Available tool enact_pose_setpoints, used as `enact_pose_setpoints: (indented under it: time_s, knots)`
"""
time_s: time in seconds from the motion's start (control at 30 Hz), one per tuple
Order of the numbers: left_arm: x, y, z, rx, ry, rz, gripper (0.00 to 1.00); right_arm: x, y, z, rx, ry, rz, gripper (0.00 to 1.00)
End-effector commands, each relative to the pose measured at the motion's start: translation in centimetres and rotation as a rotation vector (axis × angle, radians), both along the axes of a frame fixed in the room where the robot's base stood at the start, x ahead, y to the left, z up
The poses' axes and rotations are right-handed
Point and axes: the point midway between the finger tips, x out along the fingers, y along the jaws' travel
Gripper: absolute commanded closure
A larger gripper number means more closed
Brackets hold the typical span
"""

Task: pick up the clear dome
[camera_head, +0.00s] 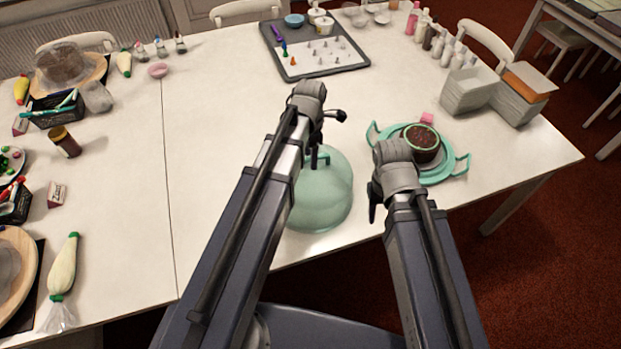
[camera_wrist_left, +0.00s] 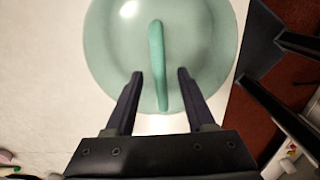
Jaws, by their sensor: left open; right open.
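The clear dome (camera_head: 323,205) is a pale green, see-through cover standing on the white table near its front edge, partly hidden behind my left arm. In the left wrist view the dome (camera_wrist_left: 112,45) fills the upper middle, with its green upright handle (camera_wrist_left: 157,60) on top. My left gripper (camera_wrist_left: 160,75) is open, its two fingers on either side of the lower part of the handle with gaps on both sides. In the head view my left gripper (camera_head: 318,150) is over the dome. My right gripper (camera_head: 374,200) is at the table's front edge, right of the dome, open.
A green turntable tray (camera_head: 455,167) with a dark cake (camera_head: 421,140) stands right of the dome, close to my right arm. A grey baking tray (camera_head: 287,65) lies at the back. White boxes (camera_head: 470,92) stand at the right.

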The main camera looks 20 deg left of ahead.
Motion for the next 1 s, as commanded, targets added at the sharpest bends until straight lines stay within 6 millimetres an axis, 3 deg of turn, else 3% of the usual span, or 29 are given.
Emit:
enact_pose_setpoints:
  time_s: [0.03,0.1,0.4,0.9,1.0]
  knots:
    - [-0.03,0.01,-1.32,0.000,0.000,0.000,0.45,0.00,0.00,-1.32,0.000,0.000,0.000,0.50]
    - [-0.04,0.00,-1.84,0.000,0.000,0.000,0.45,0.00,0.00,-1.84,0.000,0.000,0.000,0.50]
    - [-0.04,0.00,-1.80,0.000,0.000,0.000,0.45,0.00,0.00,-1.80,0.000,0.000,0.000,0.50]
    - [-0.04,0.01,-1.80,0.000,0.000,0.000,1.00,0.00,0.00,-1.80,0.000,0.000,0.000,0.50]
    - [-0.05,0.00,-1.81,0.000,0.000,0.000,1.00,0.00,0.00,-1.80,0.000,0.000,0.000,0.50]
